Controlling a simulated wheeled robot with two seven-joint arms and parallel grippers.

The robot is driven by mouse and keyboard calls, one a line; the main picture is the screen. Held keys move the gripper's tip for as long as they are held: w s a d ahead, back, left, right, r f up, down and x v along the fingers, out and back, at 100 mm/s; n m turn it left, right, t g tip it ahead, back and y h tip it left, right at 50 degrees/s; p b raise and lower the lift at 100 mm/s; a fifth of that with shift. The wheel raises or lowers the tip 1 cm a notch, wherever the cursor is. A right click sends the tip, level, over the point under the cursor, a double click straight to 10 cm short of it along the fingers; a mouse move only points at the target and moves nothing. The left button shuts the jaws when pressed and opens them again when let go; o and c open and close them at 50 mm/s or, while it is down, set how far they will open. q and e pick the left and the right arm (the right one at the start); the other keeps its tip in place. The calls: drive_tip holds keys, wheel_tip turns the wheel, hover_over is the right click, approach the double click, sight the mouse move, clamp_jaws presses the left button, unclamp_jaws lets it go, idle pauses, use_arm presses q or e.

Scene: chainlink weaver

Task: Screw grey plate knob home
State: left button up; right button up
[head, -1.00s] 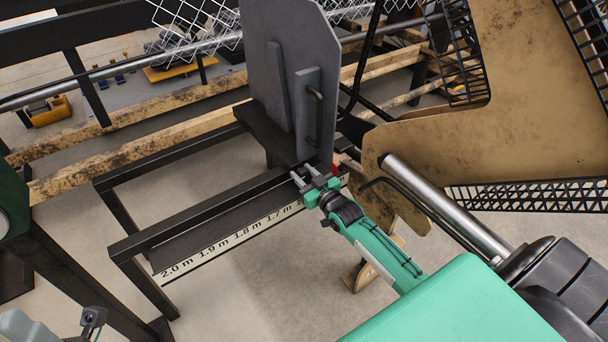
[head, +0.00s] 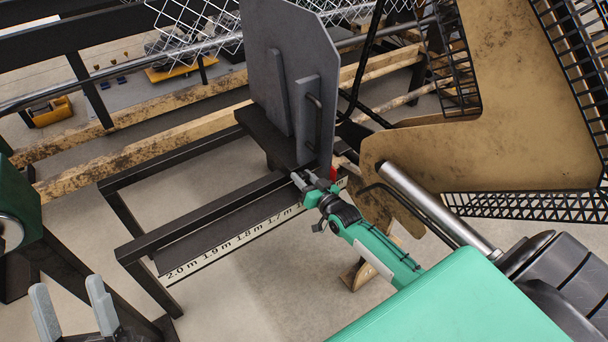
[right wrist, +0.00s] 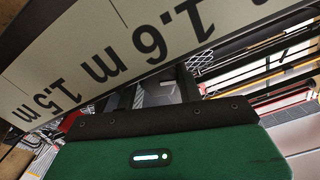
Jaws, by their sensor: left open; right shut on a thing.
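The tall grey plate (head: 268,75) stands upright on the dark rail, with a bar handle (head: 313,122) on its face. My right gripper (head: 304,181) is at the rail's front edge below the plate, shut on the knob, which its fingers hide. A small red part (head: 333,173) shows just beside these fingers. In the right wrist view, the green gripper housing fills the bottom and the knob cannot be made out. My left gripper (head: 72,298) is open and empty at the lower left, well away from the plate.
A scale strip (head: 222,248) with metre marks runs along the dark rail frame (head: 150,240); it also shows in the right wrist view (right wrist: 110,45). A large tan panel (head: 490,130) and a steel rod (head: 435,205) stand close right of my right arm. Wire mesh lies behind.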

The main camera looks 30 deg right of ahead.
drive_tip(key=shift+m+p, duration=0.35)
drive_tip(key=shift+m, duration=0.55)
use_arm(q)
drive_tip(key=shift+w+d+f+g+y, duration=0.1)
drive_tip(key=shift+w+d+f+g, duration=0.2)
drive_tip(key=shift+f+g, duration=0.4)
drive_tip(key=shift+w+d+f+g+y, duration=0.1)
drive_tip(key=shift+w+d+f+g, duration=0.35)
drive_tip(key=shift+f, duration=0.45)
drive_tip(key=shift+w+d+f+g+y, duration=0.1)
drive_tip(key=shift+w+d+f+g, duration=0.1)
drive_tip(key=shift+f+g, duration=0.55)
use_arm(e)
drive_tip(key=shift+m, duration=0.5)
drive_tip(key=o, duration=1)
